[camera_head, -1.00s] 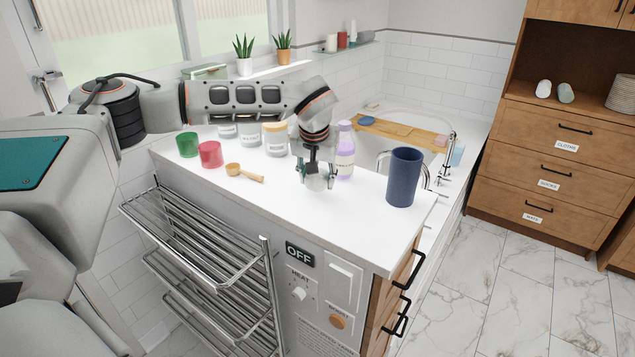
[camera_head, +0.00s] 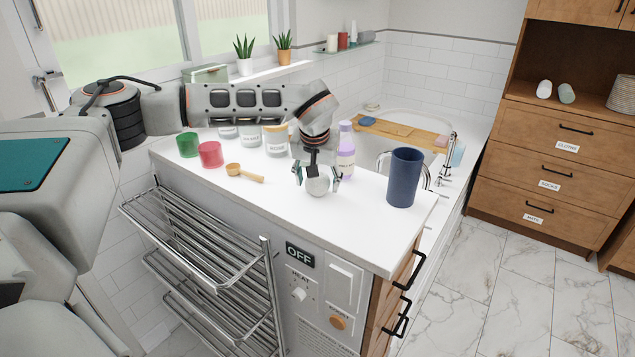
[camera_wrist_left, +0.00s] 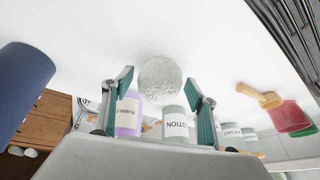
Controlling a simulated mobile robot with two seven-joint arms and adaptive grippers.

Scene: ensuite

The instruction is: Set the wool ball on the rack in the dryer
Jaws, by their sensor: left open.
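The wool ball (camera_head: 318,186) is pale grey-white and rests on the white counter. It also shows in the left wrist view (camera_wrist_left: 160,80). My left gripper (camera_head: 317,177) is open, and its two fingers stand to either side of the ball near the counter. In the left wrist view the left gripper (camera_wrist_left: 158,82) shows a gap between each finger and the ball. The dryer (camera_head: 325,297) has several chrome racks (camera_head: 200,235) tilted out at its left, and the upper bars look empty. My right gripper is not in view.
A lilac bottle (camera_head: 346,158) stands just behind my left gripper, with labelled jars (camera_head: 276,139) farther left. A blue cup (camera_head: 404,178) stands to the right. A wooden scoop (camera_head: 245,174), red cup (camera_head: 210,154) and green cup (camera_head: 187,145) are to the left. The front counter is clear.

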